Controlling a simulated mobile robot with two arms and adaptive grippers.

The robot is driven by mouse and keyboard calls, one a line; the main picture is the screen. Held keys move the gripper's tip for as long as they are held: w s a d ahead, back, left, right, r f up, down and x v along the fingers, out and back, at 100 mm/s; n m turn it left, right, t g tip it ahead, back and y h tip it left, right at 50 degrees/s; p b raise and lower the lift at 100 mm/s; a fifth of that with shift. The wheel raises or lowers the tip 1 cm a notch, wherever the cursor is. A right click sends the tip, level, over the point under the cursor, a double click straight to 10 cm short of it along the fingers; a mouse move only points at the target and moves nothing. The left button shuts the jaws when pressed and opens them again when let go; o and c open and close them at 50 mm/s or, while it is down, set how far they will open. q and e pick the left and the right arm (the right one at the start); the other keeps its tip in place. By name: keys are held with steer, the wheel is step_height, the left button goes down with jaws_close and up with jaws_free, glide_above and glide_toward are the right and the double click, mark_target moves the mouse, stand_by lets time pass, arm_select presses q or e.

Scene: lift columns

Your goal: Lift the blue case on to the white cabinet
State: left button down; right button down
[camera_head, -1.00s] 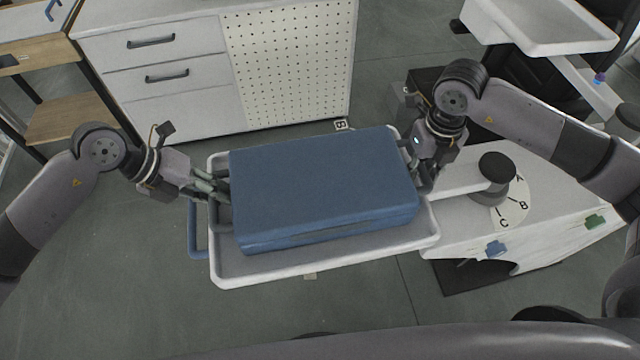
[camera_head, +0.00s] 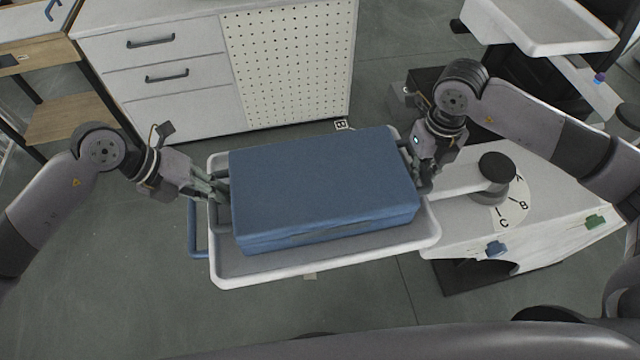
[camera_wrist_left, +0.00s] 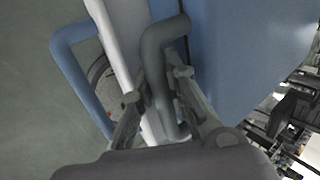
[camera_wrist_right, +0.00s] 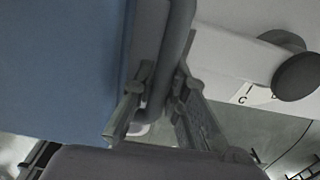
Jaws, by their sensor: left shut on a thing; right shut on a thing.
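The blue case (camera_head: 322,185) is a large closed box over a white tray (camera_head: 290,272) in the head view. I cannot tell whether it touches the tray floor. My left gripper (camera_head: 218,187) is shut on the dark handle (camera_wrist_left: 160,65) at the case's left end. My right gripper (camera_head: 422,180) is shut on the handle (camera_wrist_right: 176,50) at its right end. The white cabinet (camera_head: 180,70), with drawers and a pegboard panel, stands behind the tray at upper left.
A blue bar handle (camera_head: 193,230) sticks out at the tray's left side. A white stand with a dark knob (camera_head: 497,168) and lettered dial lies right of the tray. A wooden shelf unit (camera_head: 70,115) stands at far left. Grey floor is open between tray and cabinet.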

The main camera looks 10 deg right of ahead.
stand_by(0.3)
arm_select(q)
steer(key=shift+w+r, duration=0.2)
steer(key=shift+r, duration=0.05)
arm_select(e)
steer(key=shift+w+r, duration=0.2)
